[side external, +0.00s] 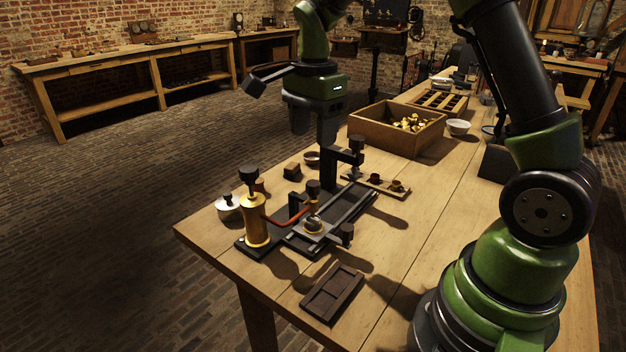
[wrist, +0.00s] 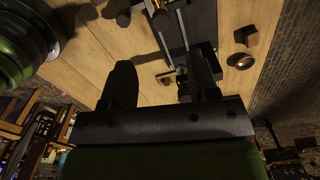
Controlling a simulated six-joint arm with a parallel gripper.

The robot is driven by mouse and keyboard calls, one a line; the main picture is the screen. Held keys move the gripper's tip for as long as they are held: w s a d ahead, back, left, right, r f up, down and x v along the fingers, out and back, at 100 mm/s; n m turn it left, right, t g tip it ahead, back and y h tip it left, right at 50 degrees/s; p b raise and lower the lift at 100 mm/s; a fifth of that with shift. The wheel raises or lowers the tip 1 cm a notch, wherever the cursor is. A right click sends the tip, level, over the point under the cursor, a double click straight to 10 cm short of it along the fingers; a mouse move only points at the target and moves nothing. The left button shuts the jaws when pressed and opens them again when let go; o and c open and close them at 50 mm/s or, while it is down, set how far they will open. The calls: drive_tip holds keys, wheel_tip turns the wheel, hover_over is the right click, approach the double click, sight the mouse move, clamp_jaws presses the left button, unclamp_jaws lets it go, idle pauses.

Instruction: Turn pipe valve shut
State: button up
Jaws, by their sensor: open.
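A brass cylinder with a black knob (side external: 254,222) stands upright at the near left of a dark rig on the bench. A red pipe (side external: 290,219) runs from it toward a small round metal fitting (side external: 314,224). A black-capped upright (side external: 313,190) stands by the pipe; I cannot tell which part is the valve handle. My gripper (side external: 329,165) points down over the far part of the rig, beyond the brass cylinder. In the wrist view its dark fingers (wrist: 160,62) are apart, with a small fitting (wrist: 168,73) visible between them. Contact cannot be judged.
A wooden crate with brass pieces (side external: 388,137) stands behind the rig. A small board with cups (side external: 378,184) lies to the right. A dark tray (side external: 332,293) lies in front. A white bowl (side external: 458,127) is near the crate.

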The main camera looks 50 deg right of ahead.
sight(313, 183)
drive_tip(key=shift+w+d+f, duration=0.1)
drive_tip(key=shift+d+f, duration=0.05)
drive_tip(key=shift+f, duration=0.6)
wheel_tip(313, 183, down, 9)
drive_tip(key=shift+c, duration=0.3)
drive_tip(key=c, duration=0.9)
